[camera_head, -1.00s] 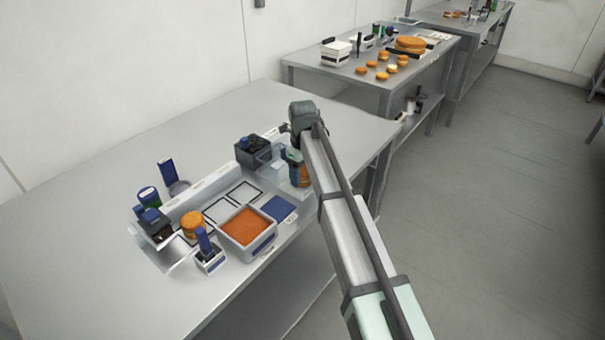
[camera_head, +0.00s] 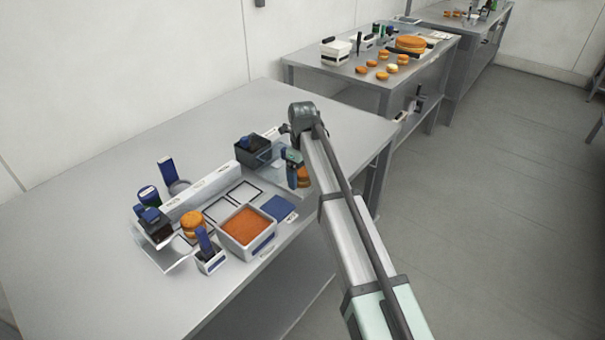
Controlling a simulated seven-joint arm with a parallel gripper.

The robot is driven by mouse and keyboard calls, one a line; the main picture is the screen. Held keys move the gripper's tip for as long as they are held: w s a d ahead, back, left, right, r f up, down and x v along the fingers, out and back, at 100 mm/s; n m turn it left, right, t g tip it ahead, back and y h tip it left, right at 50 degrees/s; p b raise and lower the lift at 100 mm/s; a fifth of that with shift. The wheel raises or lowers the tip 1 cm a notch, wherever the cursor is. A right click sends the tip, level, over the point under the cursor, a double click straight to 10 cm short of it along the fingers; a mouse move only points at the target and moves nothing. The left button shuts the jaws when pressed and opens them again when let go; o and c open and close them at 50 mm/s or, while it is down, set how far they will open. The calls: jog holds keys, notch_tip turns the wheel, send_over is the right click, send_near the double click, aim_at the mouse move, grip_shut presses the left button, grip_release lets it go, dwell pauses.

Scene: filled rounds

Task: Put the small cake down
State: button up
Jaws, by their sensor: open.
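An orange round small cake (camera_head: 305,177) is at the right end of the work area on the near table, partly hidden by my arm. My gripper (camera_head: 296,180) points down right beside it and is open. The fingertips are small and partly hidden, so I cannot tell whether they touch the cake or whether it rests fully on the surface. Another orange round cake (camera_head: 191,223) stands at the left of the work area.
A white tub with orange filling (camera_head: 246,226) stands at the front, with a blue square (camera_head: 279,207) to its right. Black-outlined squares (camera_head: 245,192) lie behind it. A dark box (camera_head: 252,151) stands at the back. The table's left and far parts are clear.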

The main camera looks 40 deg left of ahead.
aim_at(302, 170)
notch_tip(302, 170, up, 12)
dwell(0.6)
jog(key=shift+r, duration=0.1)
